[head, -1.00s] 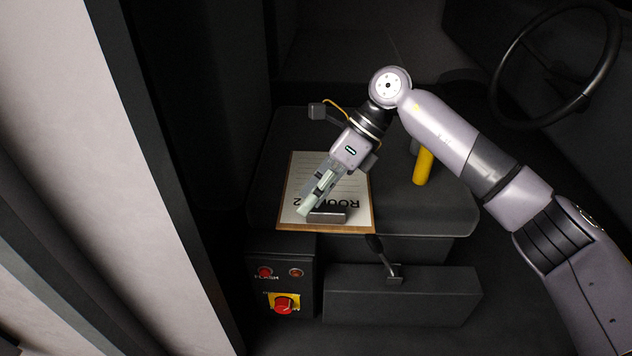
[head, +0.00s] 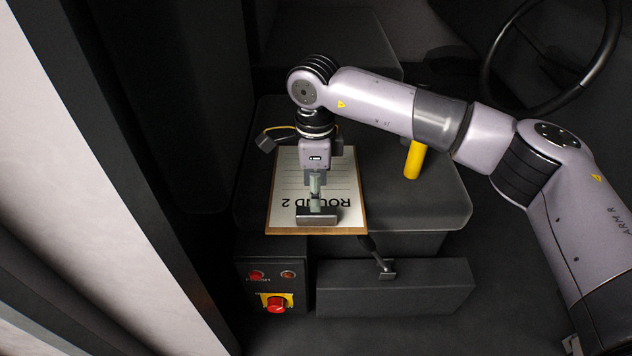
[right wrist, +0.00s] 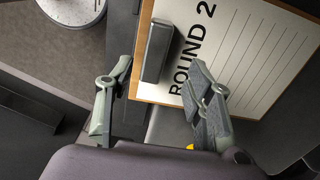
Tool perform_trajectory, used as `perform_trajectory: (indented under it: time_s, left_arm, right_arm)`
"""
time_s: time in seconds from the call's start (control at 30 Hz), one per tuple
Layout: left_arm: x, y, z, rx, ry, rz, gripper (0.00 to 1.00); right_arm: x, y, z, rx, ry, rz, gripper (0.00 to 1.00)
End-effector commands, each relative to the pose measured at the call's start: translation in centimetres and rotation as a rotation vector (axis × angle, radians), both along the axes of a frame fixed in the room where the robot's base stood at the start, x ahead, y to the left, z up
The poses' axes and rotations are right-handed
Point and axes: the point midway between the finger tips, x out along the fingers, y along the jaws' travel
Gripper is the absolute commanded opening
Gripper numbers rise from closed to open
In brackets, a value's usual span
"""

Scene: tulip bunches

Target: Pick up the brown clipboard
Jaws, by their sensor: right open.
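The brown clipboard (head: 345,231) lies on a dark seat-like surface, with a white sheet marked "ROUND 2" and a dark metal clip (head: 318,217) at its near edge. It also shows in the right wrist view (right wrist: 146,92), with its clip (right wrist: 158,50) beyond the fingers. My right gripper (head: 316,205) is over the clip end of the clipboard in the head view. In the right wrist view its two fingers (right wrist: 160,98) are spread apart with nothing held between them. Whether they touch the clipboard cannot be told. My left gripper is not in view.
Below are a control box with a red knob (head: 275,304) and a small lever (head: 378,256). A steering wheel (head: 490,75) is at upper right. A pale pillar runs along the left.

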Motion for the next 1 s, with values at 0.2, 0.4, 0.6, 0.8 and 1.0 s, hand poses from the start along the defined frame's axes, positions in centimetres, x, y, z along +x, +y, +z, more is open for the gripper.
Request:
perform_trajectory:
  time_s: [0.2, 0.4, 0.6, 0.8, 1.0]
  left_arm:
    - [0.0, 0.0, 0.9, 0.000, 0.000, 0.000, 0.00]
    - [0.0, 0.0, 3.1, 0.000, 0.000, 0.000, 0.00]
    - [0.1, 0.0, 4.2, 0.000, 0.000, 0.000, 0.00]
    - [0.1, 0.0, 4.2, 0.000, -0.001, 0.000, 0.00]
    - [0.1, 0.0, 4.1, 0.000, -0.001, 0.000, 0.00]
  right_arm:
    - [0.0, 0.0, -1.7, 0.001, 0.000, 0.000, 0.48]
    - [-0.6, -0.2, -3.5, 0.000, 0.005, -0.001, 0.48]
    - [-0.6, -0.2, -6.3, 0.001, 0.002, -0.001, 0.48]
    - [-0.6, -0.2, -6.9, 0.002, 0.000, 0.000, 0.48]
    - [-0.6, -0.2, -6.9, 0.002, 0.000, 0.000, 0.41]
